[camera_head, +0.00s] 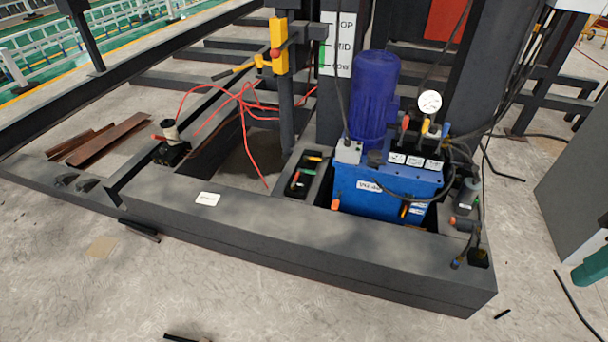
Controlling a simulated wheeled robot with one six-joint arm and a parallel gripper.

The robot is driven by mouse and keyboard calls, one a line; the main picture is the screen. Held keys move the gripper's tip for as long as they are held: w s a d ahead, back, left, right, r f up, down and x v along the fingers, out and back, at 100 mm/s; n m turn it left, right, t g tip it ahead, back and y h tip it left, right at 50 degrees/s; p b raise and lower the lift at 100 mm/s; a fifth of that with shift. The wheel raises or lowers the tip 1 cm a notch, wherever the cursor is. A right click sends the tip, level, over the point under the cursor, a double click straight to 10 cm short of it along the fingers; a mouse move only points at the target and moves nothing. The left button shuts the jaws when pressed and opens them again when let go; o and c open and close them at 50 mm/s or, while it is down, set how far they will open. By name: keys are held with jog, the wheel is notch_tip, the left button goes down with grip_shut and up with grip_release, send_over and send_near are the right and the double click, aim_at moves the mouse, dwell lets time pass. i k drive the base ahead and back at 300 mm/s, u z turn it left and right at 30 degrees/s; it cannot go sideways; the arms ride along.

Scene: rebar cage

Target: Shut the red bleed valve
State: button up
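A blue hydraulic power unit (350,207) with a blue motor (375,95) sits in a dark steel frame, right of the middle. A red-tipped lever (405,123) stands upright on its top, beside a yellow one. A small red-orange knob (336,204) sits low on the unit's front left. Another red part (453,220) shows at the right end among hoses. Which of these is the red bleed valve, I cannot tell; labels are too small to read. My gripper is not in view.
The dark frame beam (300,240) runs across in front of the unit. A pressure gauge (430,103) and black hoses rise above it. Red hoses (240,95) hang left. A grey cabinet (575,190) stands right. The front floor is mostly clear.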

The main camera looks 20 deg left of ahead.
aim_at(298, 174)
jog(key=k, duration=0.6)
jog(key=u, duration=0.6)
jog(key=i, duration=0.45)
jog(key=u, duration=1)
jog(key=i, duration=1.45)
jog(key=z, duration=0.85)
jog(key=i, duration=0.7)
jog(key=z, duration=0.75)
